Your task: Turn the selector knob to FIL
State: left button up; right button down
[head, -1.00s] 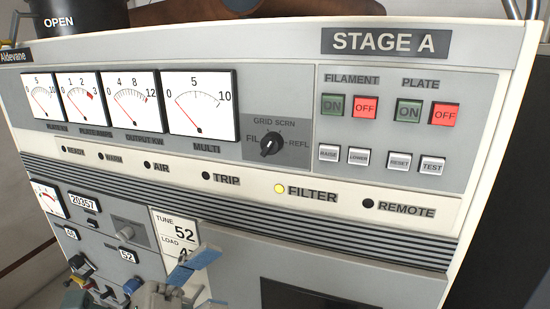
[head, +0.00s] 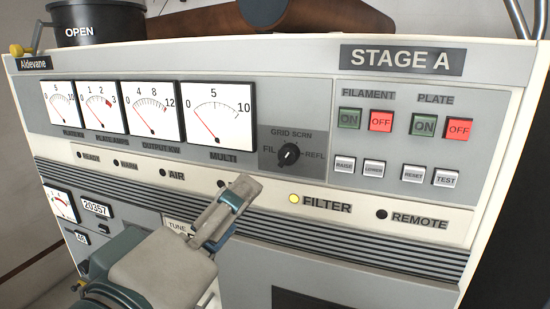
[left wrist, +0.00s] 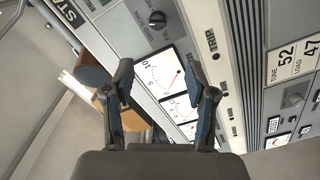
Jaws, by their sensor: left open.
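The selector knob (head: 288,154) is a small black round knob on a dark grey plate (head: 268,162) right of the MULTI meter. FIL is lettered at its left, GRID and SCRN above, REFL at its right. Its pointer mark is too small to read surely. The knob also shows at the top of the left wrist view (left wrist: 157,19). My left gripper (head: 236,197) is in front of the panel, below and left of the knob and apart from it. In the left wrist view its two fingers (left wrist: 160,80) are spread with nothing between them. My right gripper is not in view.
Several meters (head: 217,116) line the panel left of the knob. Red and green FILAMENT and PLATE buttons (head: 381,120) are at its right. The FILTER lamp (head: 294,199) is lit yellow below. A black pot marked OPEN (head: 97,24) stands on top. Space before the knob is clear.

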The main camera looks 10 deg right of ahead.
aim_at(284, 163)
pick_arm(q)
jog(key=p+x, duration=0.1)
jog(key=x, duration=0.4)
jog(key=s+d+p+x, duration=0.1)
jog(key=x, duration=0.4)
jog(key=d+p+x, duration=0.1)
jog(key=x, duration=0.4)
jog(key=shift+d, duration=0.15)
jog(key=shift+w+f, duration=0.1)
jog(key=shift+w, duration=0.15)
jog(key=shift+a, duration=1.6)
jog(key=shift+c, duration=0.5)
jog(key=c, duration=0.4)
jog(key=shift+d, duration=0.4)
jog(key=c, duration=0.4)
jog(key=shift+s+d, duration=0.2)
jog(key=shift+d, duration=0.1)
grip_shut()
jog(key=shift+d, duration=0.1)
jog(key=shift+w+f, duration=0.1)
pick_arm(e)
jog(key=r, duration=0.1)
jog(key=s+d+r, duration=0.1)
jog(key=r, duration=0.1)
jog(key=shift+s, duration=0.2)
